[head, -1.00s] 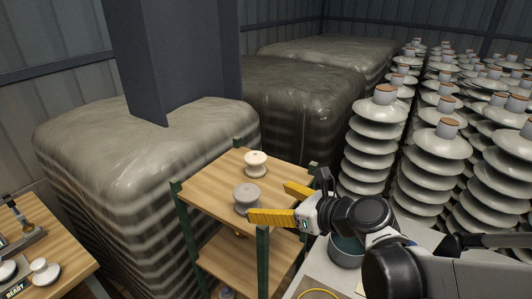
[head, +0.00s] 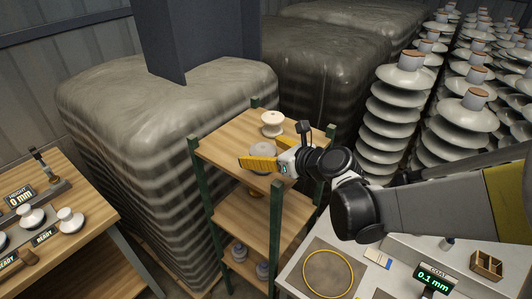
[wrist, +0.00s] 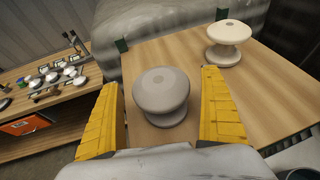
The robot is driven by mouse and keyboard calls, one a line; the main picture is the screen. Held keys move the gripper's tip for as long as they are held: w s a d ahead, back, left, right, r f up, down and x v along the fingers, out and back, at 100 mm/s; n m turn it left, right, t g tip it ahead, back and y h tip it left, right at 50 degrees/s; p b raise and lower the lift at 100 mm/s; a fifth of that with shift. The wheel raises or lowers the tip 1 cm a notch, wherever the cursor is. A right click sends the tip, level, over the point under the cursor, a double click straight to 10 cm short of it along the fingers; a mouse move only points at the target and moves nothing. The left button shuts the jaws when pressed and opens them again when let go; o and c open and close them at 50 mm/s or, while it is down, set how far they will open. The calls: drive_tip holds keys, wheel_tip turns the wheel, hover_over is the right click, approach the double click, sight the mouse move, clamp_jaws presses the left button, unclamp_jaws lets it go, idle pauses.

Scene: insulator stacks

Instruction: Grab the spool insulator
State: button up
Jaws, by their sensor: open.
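A grey spool insulator (wrist: 161,95) stands upright on the top shelf of a wooden rack (head: 222,146). In the head view its grey top (head: 262,148) shows just behind my yellow fingers. My gripper (wrist: 162,82) is open, with one finger on each side of the grey spool. Gaps show between the spool and both fingers in the wrist view, so it is not clamped. A cream-white spool insulator (wrist: 228,40) stands farther back on the same shelf; it also shows in the head view (head: 271,121).
Rack posts (head: 275,225) rise at the shelf corners. A bench with small insulators (head: 70,220) is at the left. A white table with a yellow ring (head: 328,272) is in front. Tall insulator stacks (head: 400,105) stand at the right, and wrapped pallets (head: 150,110) behind.

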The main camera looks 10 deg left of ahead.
drive_tip(key=c, duration=1.5)
